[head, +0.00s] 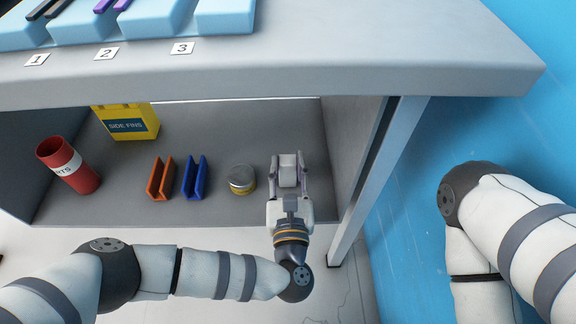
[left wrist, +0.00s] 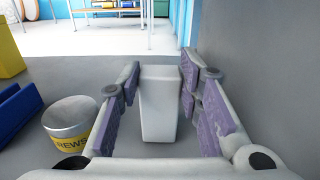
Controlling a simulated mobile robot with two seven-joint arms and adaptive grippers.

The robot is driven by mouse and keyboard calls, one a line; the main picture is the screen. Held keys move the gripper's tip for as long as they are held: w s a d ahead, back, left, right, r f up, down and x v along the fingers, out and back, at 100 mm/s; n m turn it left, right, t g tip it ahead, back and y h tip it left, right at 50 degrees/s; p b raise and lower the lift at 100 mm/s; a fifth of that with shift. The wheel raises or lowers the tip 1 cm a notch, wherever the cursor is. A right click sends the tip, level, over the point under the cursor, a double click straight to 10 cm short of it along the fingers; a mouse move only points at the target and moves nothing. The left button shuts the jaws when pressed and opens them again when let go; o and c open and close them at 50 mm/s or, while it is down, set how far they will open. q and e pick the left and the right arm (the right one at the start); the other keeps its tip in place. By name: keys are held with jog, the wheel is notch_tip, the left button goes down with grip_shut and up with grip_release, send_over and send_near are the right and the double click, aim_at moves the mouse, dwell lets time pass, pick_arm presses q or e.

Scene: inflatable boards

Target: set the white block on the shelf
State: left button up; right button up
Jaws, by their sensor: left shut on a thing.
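The white block (head: 288,168) is inside the grey shelf (head: 222,135) under the tabletop, near its right wall. My left gripper (head: 289,162) reaches in from the front and is shut on the block. In the left wrist view the white block (left wrist: 160,100) stands upright between the purple-padded fingers of my left gripper (left wrist: 160,88). I cannot tell whether its base touches the shelf floor. My right arm shows at the right edge, but its gripper is out of view.
Left of the block stand a round tin (head: 241,179), a blue holder (head: 194,177), an orange holder (head: 160,178), a yellow "SIDE FINS" box (head: 130,122) and a tilted red cup (head: 68,166). The tabletop (head: 330,60) overhangs the shelf. A table leg (head: 375,180) stands at right.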

pick_arm(q)
jog(key=o, duration=1.2)
jog(key=shift+f, duration=0.1)
jog(key=shift+s+r, duration=0.2)
jog(key=shift+r, duration=0.05)
jog(key=s+p, duration=0.2)
jog(key=s, duration=0.9)
jog(key=shift+s+f+p, duration=0.1)
jog(key=shift+s+p, duration=0.25)
